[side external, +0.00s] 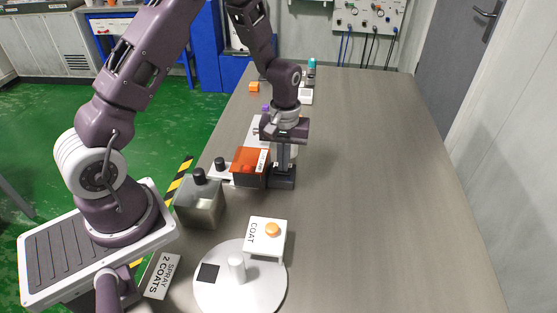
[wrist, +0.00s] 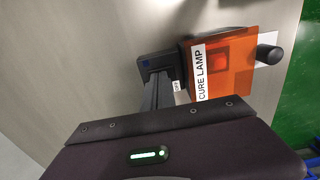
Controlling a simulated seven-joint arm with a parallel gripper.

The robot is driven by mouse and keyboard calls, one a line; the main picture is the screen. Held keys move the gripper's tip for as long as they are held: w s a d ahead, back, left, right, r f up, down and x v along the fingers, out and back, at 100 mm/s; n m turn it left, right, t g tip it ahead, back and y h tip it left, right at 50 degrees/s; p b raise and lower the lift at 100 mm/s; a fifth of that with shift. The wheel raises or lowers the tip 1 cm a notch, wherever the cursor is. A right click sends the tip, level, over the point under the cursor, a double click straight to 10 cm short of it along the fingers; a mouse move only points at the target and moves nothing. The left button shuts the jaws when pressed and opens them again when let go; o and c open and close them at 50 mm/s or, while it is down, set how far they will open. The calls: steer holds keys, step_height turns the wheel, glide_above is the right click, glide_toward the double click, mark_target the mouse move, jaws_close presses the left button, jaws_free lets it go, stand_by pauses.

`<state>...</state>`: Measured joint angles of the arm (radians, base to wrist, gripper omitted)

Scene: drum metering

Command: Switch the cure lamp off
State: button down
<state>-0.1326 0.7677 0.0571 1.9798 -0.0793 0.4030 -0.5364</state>
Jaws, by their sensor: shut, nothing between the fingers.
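The cure lamp unit (wrist: 240,85) is a box with a see-through orange cover and a white "CURE LAMP" label. A red block shows dimly inside it. It also shows in the side external view (side external: 247,163). A dark switch block (wrist: 146,62) with a small blue square sits beside the lamp unit; it also shows in the side external view (side external: 284,183). My gripper (wrist: 160,76) is shut and empty, pointing down with its fingertips at the dark block; I cannot tell if they touch. The fingers (side external: 284,164) hide part of the block. A small white label, seemingly "OFF", shows beside them.
A black knob (wrist: 269,54) stands at the lamp unit's far side. The table's right side (side external: 390,190) is clear.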

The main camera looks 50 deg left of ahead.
step_height(320, 180, up, 14)
stand_by(0.6)
steer(key=shift+w+d, duration=0.15)
steer(key=shift+d, duration=0.2)
step_height(320, 180, down, 14)
stand_by(0.5)
